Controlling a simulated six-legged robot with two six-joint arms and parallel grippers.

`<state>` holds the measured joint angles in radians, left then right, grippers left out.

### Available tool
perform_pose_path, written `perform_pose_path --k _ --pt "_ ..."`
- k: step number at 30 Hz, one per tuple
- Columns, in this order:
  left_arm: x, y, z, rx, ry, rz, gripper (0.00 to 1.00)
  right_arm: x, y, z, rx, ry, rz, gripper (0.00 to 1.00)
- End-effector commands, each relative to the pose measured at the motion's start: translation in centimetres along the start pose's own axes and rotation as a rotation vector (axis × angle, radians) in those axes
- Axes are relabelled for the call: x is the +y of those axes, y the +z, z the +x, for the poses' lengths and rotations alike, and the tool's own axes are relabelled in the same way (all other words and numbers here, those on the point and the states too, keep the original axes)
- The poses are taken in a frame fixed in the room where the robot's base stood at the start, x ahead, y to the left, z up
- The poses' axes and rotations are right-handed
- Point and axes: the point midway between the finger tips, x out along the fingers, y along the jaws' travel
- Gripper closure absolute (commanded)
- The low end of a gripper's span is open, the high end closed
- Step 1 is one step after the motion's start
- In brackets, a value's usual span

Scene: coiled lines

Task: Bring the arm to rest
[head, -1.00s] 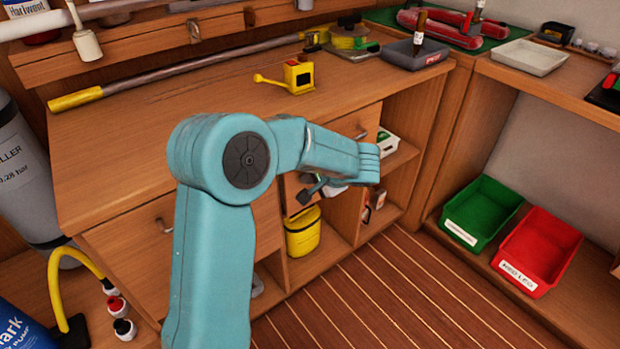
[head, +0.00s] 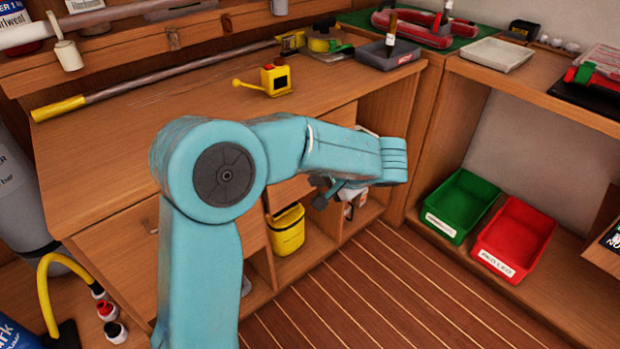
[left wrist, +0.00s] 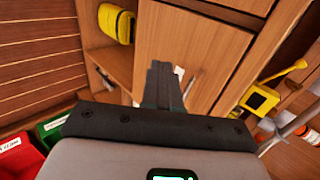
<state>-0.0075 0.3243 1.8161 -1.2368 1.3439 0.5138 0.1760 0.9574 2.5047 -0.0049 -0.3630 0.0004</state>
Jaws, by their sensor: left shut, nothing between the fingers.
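My left arm, teal, rises from the bottom of the head view and bends right in front of the workbench. My left gripper (head: 322,192) hangs below its wrist, dark and partly hidden by the forearm, in front of the bench's open shelves. In the left wrist view the gripper's fingers (left wrist: 162,85) lie together, shut, with nothing between them. They point toward the wooden cabinet front and appear apart from it. My right gripper shows in neither view.
Green (head: 461,205) and red (head: 513,238) bins stand at right. The striped floor (head: 370,290) is clear.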

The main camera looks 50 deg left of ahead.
Motion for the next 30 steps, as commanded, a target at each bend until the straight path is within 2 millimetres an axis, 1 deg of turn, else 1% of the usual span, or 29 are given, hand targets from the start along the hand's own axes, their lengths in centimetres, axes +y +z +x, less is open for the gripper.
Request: perform_pose_path --k 1,3,9,11,13,14,17,18,20,21,23,24,27,30 --pt "0.0 0.0 -0.5 0.002 0.0 0.0 1.0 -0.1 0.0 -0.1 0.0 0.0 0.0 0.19" --pt "0.0 0.0 -0.7 0.0 0.0 0.0 1.0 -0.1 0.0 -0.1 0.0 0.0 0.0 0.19" --pt "0.3 0.1 -0.8 0.0 0.003 0.003 1.0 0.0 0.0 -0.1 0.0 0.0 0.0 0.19" --pt "1.1 0.0 -0.5 0.001 0.023 0.019 1.0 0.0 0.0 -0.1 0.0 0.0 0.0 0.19" --pt "3.6 -0.1 0.2 0.004 0.082 0.062 1.0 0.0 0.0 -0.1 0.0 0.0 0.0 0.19" --pt "5.2 0.0 0.6 0.006 0.122 0.089 1.0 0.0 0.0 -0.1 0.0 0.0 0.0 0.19" --pt "12.4 0.6 2.1 0.011 0.308 0.188 1.0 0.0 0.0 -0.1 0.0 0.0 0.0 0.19" --pt "15.7 1.2 2.6 0.012 0.4 0.223 1.0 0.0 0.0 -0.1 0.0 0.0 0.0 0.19" --pt "20.7 2.5 2.9 0.011 0.542 0.261 1.0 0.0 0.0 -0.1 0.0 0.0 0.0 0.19" --pt "23.9 3.6 2.9 0.007 0.638 0.275 1.0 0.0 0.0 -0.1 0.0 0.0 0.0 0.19" --pt "28.6 5.3 2.6 0.001 0.782 0.276 1.0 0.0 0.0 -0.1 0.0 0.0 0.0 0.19" --pt "31.5 6.6 2.3 -0.007 0.874 0.26 1.0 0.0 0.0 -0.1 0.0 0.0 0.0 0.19" --pt "37.3 9.5 1.4 -0.026 1.06 0.174 1.0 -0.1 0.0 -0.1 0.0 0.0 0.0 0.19" --pt "40.8 11.6 0.9 -0.044 1.158 0.062 1.0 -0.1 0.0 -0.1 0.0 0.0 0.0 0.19"
